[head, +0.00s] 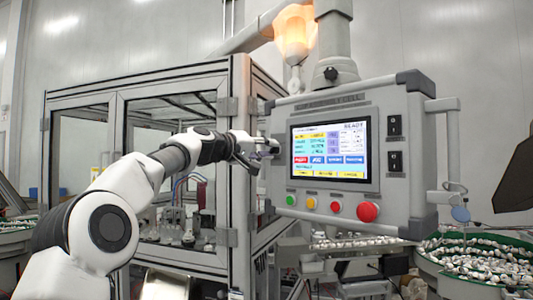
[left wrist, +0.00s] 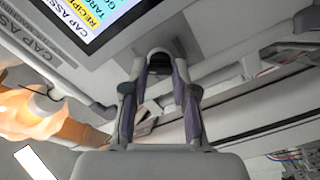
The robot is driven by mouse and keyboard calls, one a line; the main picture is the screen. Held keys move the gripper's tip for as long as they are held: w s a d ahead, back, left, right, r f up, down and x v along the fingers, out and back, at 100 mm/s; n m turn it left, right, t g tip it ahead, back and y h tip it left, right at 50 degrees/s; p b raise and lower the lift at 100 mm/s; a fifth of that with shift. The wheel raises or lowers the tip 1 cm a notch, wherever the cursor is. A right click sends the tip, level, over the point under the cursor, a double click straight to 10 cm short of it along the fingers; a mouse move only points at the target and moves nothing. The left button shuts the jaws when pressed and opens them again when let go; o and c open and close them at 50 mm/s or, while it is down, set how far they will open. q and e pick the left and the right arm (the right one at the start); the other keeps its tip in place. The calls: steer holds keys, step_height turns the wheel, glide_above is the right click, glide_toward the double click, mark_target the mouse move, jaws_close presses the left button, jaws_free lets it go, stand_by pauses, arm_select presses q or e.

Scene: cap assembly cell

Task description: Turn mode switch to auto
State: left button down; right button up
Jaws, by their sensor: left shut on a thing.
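The control panel (head: 280,190) hangs in the middle of the head view, with a lit screen (head: 330,150). My left gripper (head: 268,148) reaches in from the left to the panel's face, just left of the screen. In the left wrist view, the left gripper (left wrist: 160,62) has its fingertips closed around a small dark knob, the mode switch (left wrist: 160,54), beside the screen. The fingertips hide much of the knob, so its setting cannot be read. In the head view the gripper covers it. My right gripper is not in view.
Two black switches (head: 394,126) sit to the right of the screen. A framed glass enclosure (head: 240,90) stands behind my arm. A green-rimmed bowl of caps (head: 480,262) is at right.

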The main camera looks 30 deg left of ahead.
arm_select(q)
steer(key=shift+r+m, duration=0.2)
steer(key=shift+m, duration=0.7)
steer(key=c, duration=1.2)
jaws_free()
steer(key=shift+o, duration=1.4)
steer(key=shift+w+f, duration=0.1)
steer(key=shift+f, duration=0.05)
steer(key=v, duration=0.7)
